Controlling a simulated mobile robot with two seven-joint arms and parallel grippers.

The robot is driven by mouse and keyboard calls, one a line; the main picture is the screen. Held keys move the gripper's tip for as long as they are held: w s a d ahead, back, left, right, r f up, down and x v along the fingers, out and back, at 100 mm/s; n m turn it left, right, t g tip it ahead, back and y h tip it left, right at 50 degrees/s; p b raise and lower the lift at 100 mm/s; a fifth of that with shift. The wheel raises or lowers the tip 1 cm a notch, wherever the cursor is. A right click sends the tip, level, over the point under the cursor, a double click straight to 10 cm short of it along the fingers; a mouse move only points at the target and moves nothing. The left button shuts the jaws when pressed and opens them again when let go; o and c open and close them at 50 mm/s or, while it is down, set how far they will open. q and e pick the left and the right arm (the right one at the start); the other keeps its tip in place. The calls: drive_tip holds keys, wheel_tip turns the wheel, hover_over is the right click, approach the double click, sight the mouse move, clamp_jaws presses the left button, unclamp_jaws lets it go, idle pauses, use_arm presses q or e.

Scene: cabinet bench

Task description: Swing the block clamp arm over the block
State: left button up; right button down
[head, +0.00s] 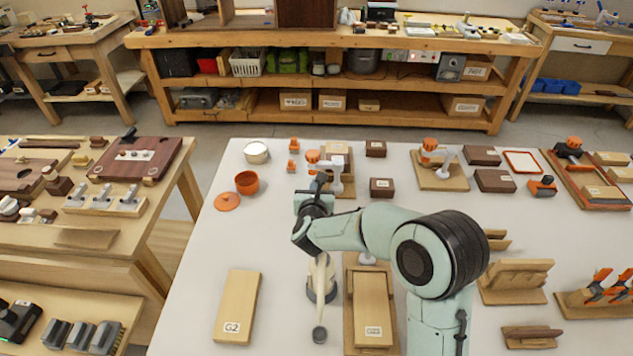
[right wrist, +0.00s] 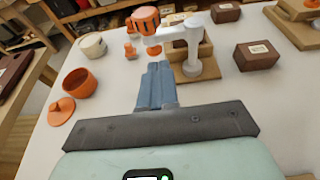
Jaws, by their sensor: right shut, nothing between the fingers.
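The block clamp stands left of centre at the back of the white table. Its white post (head: 336,178) shows in the head view, partly behind my gripper, and more clearly in the right wrist view (right wrist: 191,50). The white clamp arm (right wrist: 166,35) reaches left from the post to an orange knob (right wrist: 146,20), also in the head view (head: 312,156). The tan block (head: 336,147) is behind the post, and the knob is left of it. My right gripper (head: 321,180) is shut and empty; its fingertips (right wrist: 158,66) are close in front and left of the post. Contact cannot be told.
An orange pot (head: 247,182), its lid (head: 227,202) and a white tin (head: 256,152) stand to the left. Dark brown blocks (head: 381,187) are just right. Another orange-knobbed clamp (head: 440,168) stands farther right. Bare tabletop lies between the lid and my gripper.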

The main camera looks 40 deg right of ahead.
sight(317, 168)
drive_tip(key=p+x, duration=0.1)
drive_tip(key=x, duration=0.7)
drive_tip(key=shift+w+d+f, duration=0.1)
drive_tip(key=shift+w+d, duration=0.1)
drive_tip(key=shift+d, duration=0.05)
drive_tip(key=shift+w, duration=0.15)
